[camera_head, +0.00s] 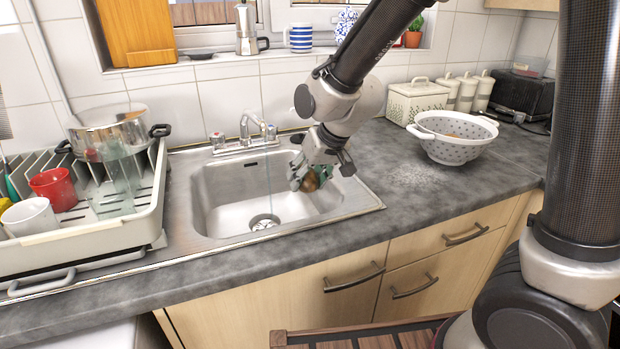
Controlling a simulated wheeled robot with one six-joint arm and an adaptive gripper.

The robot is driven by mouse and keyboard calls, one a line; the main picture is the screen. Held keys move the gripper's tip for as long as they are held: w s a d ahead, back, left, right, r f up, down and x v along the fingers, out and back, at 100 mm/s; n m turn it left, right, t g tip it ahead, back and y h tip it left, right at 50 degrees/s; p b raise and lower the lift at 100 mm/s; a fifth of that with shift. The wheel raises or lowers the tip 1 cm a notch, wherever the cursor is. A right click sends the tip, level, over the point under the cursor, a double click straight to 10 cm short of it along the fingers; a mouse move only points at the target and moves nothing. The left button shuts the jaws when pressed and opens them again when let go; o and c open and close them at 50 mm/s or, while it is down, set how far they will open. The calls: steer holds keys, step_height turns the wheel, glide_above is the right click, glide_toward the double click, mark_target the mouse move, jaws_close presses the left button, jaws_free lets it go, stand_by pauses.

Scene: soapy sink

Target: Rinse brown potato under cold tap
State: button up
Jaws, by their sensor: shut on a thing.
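The brown potato (311,182) is held in my gripper (309,180), above the right side of the sink basin. My gripper is shut on it, and its fingers hide part of the potato. The steel sink (224,199) has a drain (264,221) near its front middle. The tap (246,125) stands at the back of the sink, with a knob on each side. A thin, faint vertical line below the spout looks like running water. The potato is to the right of that line and apart from it.
A dish rack (140,233) with a pot (108,130), cups and a glass stands left of the sink. A white colander (453,138) stands on the counter to the right. Canisters (465,88) and a box (415,101) line the wall. The counter between sink and colander is clear.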

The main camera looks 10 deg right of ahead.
steer(key=w+a+f, duration=0.2)
steer(key=w+a, duration=0.7)
steer(key=w, duration=0.1)
steer(key=shift+w+f, duration=0.15)
steer(key=shift+f, duration=0.2)
stand_by(0.5)
steer(key=shift+d, duration=0.1)
steer(key=shift+w+d, duration=0.35)
steer(key=shift+w, duration=0.05)
stand_by(0.3)
steer(key=shift+s+a, duration=0.4)
steer(key=shift+a, duration=0.05)
steer(key=shift+c, duration=0.2)
steer(key=shift+w+d, duration=0.1)
steer(key=shift+d, duration=0.05)
steer(key=shift+w+d, duration=0.3)
